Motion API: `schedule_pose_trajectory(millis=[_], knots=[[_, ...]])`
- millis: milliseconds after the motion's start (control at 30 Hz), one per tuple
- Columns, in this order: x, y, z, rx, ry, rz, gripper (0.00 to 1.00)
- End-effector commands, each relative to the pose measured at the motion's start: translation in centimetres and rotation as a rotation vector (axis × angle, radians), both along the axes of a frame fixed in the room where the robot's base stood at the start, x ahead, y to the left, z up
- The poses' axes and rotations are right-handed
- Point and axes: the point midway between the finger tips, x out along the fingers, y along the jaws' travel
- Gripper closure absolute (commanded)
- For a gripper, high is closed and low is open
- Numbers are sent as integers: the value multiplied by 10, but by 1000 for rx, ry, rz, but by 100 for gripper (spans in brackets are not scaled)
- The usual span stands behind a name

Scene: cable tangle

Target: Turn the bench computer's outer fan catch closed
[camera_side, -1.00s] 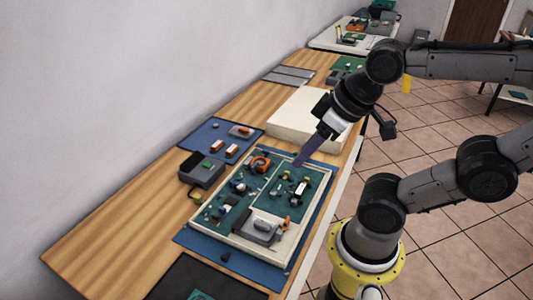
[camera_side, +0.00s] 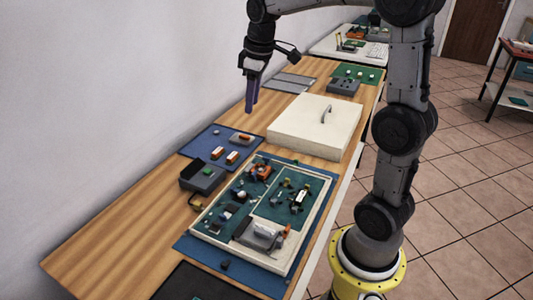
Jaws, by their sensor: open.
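The open bench computer (camera_side: 318,205) lies on a blue mat (camera_side: 185,243) on the wooden bench, a cream-rimmed case with a green board and several small parts inside. An orange part (camera_side: 261,171) sits near its far left corner; I cannot tell whether it is the fan or a catch. The outer fan catch is too small to make out. My gripper (camera_side: 250,108) points down with its purplish fingers above the bench, beyond the computer's far end and left of the cream lid. It is open and nothing shows in it.
A cream lid (camera_side: 315,125) with a handle lies behind the computer. A dark grey box (camera_side: 202,177) stands at its left, near a blue mat (camera_side: 205,141) with small parts. Grey panels (camera_side: 290,82) lie farther back. The bench's near left is bare.

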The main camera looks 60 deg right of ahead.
Motion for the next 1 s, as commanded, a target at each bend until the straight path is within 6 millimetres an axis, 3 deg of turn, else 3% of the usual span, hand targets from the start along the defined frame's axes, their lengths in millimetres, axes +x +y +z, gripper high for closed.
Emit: schedule_pose_trajectory(millis=[33,200,333,667,1000], knots=[[9,-19,-15,13,35,-28,59],[22,-69,-60,51,119,-112,59],[18,-90,-88,80,169,-161,59],[10,-100,-120,96,194,-190,59],[10,-99,-186,96,195,-189,59]])
